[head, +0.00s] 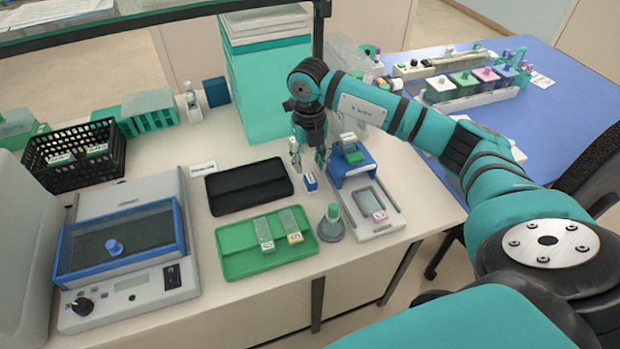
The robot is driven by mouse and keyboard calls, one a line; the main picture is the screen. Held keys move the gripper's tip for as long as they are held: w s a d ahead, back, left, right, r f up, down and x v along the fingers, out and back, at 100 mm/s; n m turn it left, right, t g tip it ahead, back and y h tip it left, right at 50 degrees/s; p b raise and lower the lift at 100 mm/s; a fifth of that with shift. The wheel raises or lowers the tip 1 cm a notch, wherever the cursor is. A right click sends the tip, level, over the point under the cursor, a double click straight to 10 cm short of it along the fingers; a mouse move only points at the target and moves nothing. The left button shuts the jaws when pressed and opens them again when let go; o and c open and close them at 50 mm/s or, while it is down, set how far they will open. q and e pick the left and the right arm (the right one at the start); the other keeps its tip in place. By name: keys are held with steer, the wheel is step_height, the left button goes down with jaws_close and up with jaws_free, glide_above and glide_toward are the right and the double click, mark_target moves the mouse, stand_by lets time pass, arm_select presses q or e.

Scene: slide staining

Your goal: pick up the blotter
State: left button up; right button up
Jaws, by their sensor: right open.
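No object is plainly marked as the blotter. A blue block (364,176) with a pale and green top stands right of my right gripper and may be it. My right gripper (309,165) is open and points down over the bench, between the black tray and the blue block. A small blue-and-white piece (310,182) lies just below its fingers; contact is not clear. A grey round-based piece with a green knob (332,224) stands nearer the front. My left gripper is out of view.
The black tray (232,190) is left of the gripper. The green tray (240,264) holds labelled slides. A pale tray (391,220) holds a pink-labelled slide. A blue-lidded device (140,240) and black basket (75,160) stand left. A teal box (270,90) rises behind.

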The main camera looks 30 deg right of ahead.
mark_target(310, 178)
step_height(310, 178, down, 2)
steer(key=shift+f, duration=0.1)
steer(key=shift+s+f+p, duration=0.1)
steer(key=shift+f+p, duration=0.2)
steer(key=shift+p, duration=0.25)
step_height(310, 178, down, 4)
steer(key=shift+r+p, duration=0.15)
steer(key=shift+p, duration=0.55)
steer(key=shift+f, duration=0.3)
steer(key=c, duration=0.7)
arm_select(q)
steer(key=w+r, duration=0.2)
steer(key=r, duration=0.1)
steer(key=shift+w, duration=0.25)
arm_select(e)
steer(key=shift+c, duration=0.5)
